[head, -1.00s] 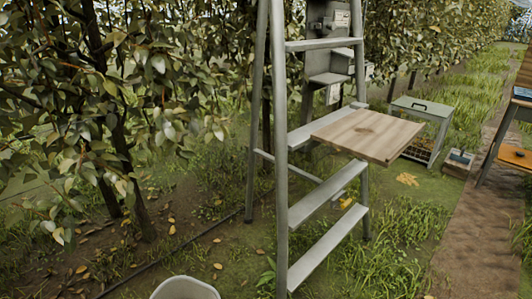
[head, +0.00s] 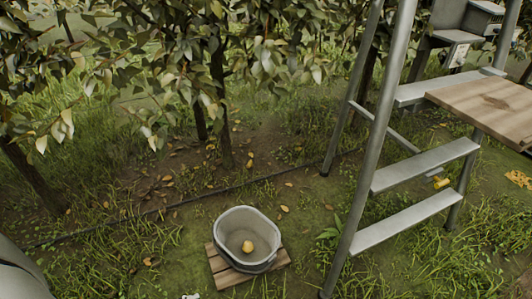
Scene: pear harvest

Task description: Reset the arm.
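Neither gripper can be made out in the head view. A pale grey rounded part at the lower left edge looks like a piece of my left arm, with its gripper outside the picture. A grey bucket (head: 229,222) stands upright on a small wooden slatted base (head: 228,277) at the lower middle. One yellow pear (head: 247,246) lies inside the bucket.
A metal stepladder (head: 369,145) with a wooden board (head: 490,104) stands at the right. Leafy trees (head: 215,60) line the back. A dark hose (head: 190,200) crosses the ground. A small white thing at the bottom edge is cut off and unclear.

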